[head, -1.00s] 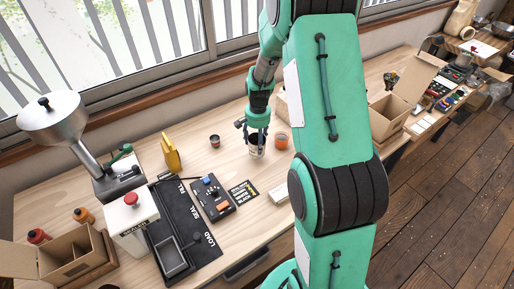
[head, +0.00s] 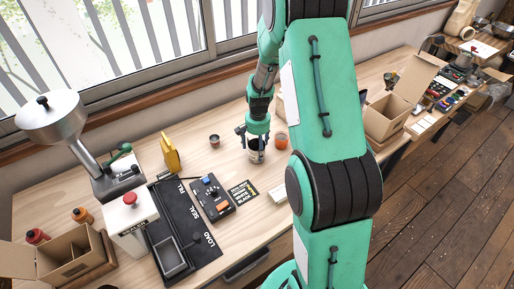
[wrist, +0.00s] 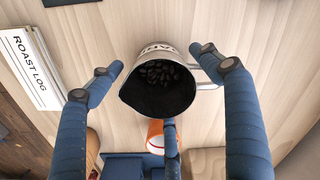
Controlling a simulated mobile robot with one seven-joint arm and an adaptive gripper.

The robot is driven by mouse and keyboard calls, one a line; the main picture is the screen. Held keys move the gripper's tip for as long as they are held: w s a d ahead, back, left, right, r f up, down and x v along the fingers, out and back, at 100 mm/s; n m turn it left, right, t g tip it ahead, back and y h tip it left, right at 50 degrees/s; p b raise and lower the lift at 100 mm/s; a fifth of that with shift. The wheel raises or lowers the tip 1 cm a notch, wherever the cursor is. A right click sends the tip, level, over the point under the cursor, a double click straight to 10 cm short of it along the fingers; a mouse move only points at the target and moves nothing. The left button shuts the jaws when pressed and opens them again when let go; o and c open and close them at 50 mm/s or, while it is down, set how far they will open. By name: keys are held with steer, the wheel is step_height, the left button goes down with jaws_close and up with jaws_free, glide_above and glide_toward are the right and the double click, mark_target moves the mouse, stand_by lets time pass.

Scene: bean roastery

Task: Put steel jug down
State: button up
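The steel jug (wrist: 158,85) is upright, with dark beans inside, in the middle of the wrist view. Its handle (wrist: 208,72) points right and lettering shows on its far side. In the head view the jug (head: 256,157) appears to stand on the wooden bench (head: 240,165), partly hidden by my fingers. My gripper (wrist: 158,60) is open, with blue fingers spread left and right of the jug and a third finger at its near side. A gap shows at the left finger; contact at the handle side is unclear. My gripper also shows in the head view (head: 255,137).
An orange cup (head: 281,141) stands close to the right of the jug, and a small dark cup (head: 214,140) stands to its left. A roast log sheet (wrist: 30,65) lies left in the wrist view. A black control box (head: 213,199) and black card (head: 242,193) lie nearer.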

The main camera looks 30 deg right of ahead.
steer(key=shift+r, duration=0.1)
step_height(320, 180, up, 12)
steer(key=p, duration=0.1)
steer(key=shift+p, duration=0.4)
stand_by(0.4)
steer(key=shift+s, duration=0.1)
steer(key=shift+r, duration=0.1)
stand_by(0.4)
